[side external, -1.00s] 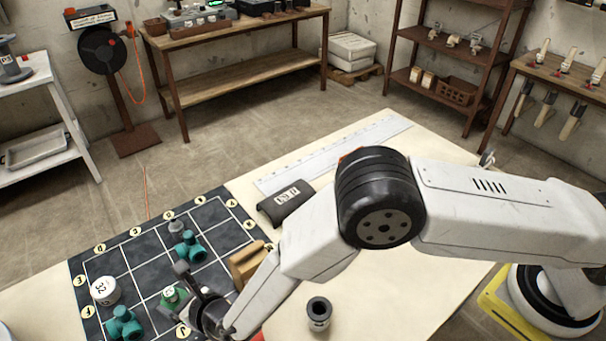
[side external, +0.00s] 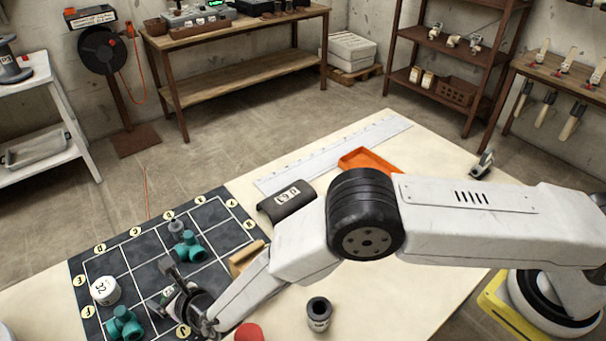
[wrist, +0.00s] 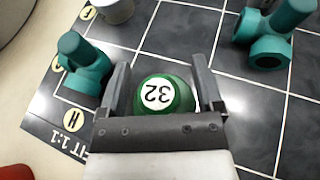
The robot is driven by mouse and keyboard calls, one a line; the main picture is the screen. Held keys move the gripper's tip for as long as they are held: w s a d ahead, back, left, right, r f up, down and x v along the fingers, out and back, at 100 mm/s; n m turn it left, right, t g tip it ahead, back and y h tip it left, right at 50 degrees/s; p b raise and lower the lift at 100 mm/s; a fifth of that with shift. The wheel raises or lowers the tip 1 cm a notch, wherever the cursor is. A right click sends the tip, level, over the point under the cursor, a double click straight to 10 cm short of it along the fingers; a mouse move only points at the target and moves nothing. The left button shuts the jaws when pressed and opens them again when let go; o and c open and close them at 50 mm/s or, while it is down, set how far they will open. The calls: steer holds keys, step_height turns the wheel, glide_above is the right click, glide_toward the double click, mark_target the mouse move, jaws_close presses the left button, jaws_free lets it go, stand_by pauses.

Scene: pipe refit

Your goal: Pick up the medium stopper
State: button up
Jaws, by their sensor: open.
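A green round stopper (wrist: 166,92) with a white label reading 32 lies between my gripper's jaws in the wrist view. In the side view my gripper (side external: 172,284) largely hides it. My gripper's jaws (wrist: 162,66) are open on either side of it; I cannot tell whether they touch it. A white cap (side external: 104,291) also marked 32 stands on the dark grid mat (side external: 135,262). A small grey piece (side external: 177,227) is at the mat's far side. No size is marked in words.
Teal pipe tees (side external: 123,323) and (side external: 188,247) stand on the mat on either side of my gripper. A wooden block (side external: 245,257), a black sleeve (side external: 286,201), a dark collar (side external: 319,313) and an orange tray (side external: 368,161) are on the table.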

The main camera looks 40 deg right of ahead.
jaws_close()
steer(key=shift+r, duration=0.2)
stand_by(0.3)
steer(key=shift+r, duration=0.7)
steer(key=s+d+r, duration=0.8)
steer(key=s+r, duration=0.3)
steer(key=shift+d+r, duration=0.15)
steer(key=shift+d, duration=0.1)
stand_by(0.4)
